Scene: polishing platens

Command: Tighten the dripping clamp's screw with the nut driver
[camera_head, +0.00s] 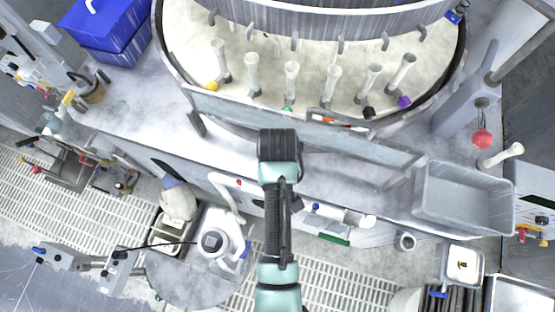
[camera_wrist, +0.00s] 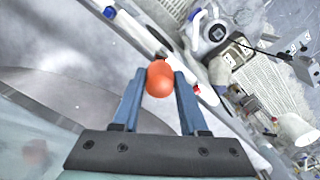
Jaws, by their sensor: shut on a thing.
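My gripper (camera_wrist: 159,82) is shut on a rounded orange-red piece, which looks like the handle end of the nut driver (camera_wrist: 159,77). The driver's shaft and tip are hidden. In the head view my arm covers the middle of the bench front, and my fingers are not clear there. A white pipe (camera_head: 228,190) with a small red fitting runs below the bench edge; a blue fitting (camera_head: 315,207) lies further right. The pipe (camera_wrist: 140,35) passes beyond my fingers in the wrist view. Which clamp drips, and its screw, I cannot tell.
The round basin (camera_head: 340,38) holds several upright white tubes with coloured ends. A grey bin (camera_head: 463,197) stands at the right and a blue box (camera_head: 108,25) at the upper left. A white machine (camera_head: 214,243) and a pale sack (camera_head: 179,200) stand below the bench front.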

